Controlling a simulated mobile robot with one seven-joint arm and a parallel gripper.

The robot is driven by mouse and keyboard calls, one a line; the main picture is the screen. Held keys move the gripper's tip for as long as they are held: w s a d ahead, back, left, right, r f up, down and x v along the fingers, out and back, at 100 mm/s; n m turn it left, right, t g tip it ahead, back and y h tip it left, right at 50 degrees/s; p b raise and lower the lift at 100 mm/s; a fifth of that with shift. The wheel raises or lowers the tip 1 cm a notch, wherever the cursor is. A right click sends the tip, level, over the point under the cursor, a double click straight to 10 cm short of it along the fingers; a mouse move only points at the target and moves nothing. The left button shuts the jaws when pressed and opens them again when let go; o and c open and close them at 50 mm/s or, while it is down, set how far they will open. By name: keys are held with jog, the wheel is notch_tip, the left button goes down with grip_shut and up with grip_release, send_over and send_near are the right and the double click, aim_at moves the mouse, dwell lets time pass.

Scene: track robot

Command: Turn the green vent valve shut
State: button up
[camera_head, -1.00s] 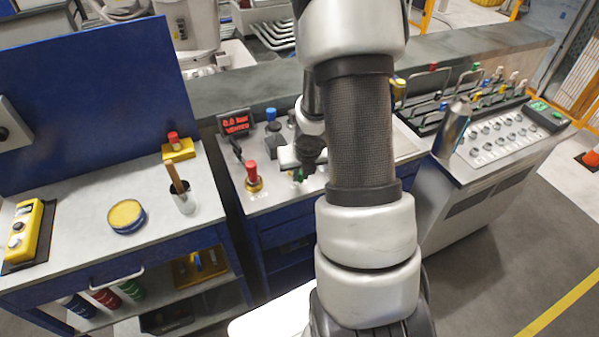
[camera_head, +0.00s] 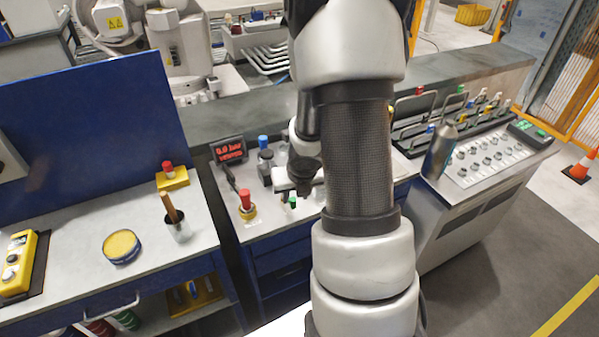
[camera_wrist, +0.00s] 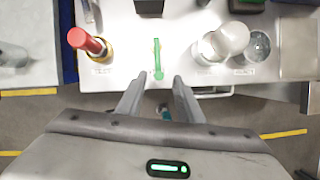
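The green vent valve (camera_wrist: 158,60) stands on the white panel top in the wrist view, its narrow handle pointing toward my gripper. A small green part of it also shows in the head view (camera_head: 292,202), below my wrist. My gripper (camera_wrist: 159,82) is open, with its two fingers apart and nothing between them. The fingertips lie just short of the valve handle in the picture, one to each side of its line. I cannot tell the height gap. In the head view my arm hides part of the panel.
A red knob on a yellow base (camera_wrist: 88,42) stands left of the valve; pale round fittings (camera_wrist: 228,40) stand to its right. A red-lit display (camera_head: 229,150) stands at the panel's back left. A workbench with a yellow tin (camera_head: 121,245) is at left, a button console (camera_head: 490,160) at right.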

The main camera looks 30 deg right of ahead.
jog(key=p+v, duration=0.2)
jog(key=v, duration=1.1)
jog(key=shift+a+f, duration=0.1)
dwell(0.6)
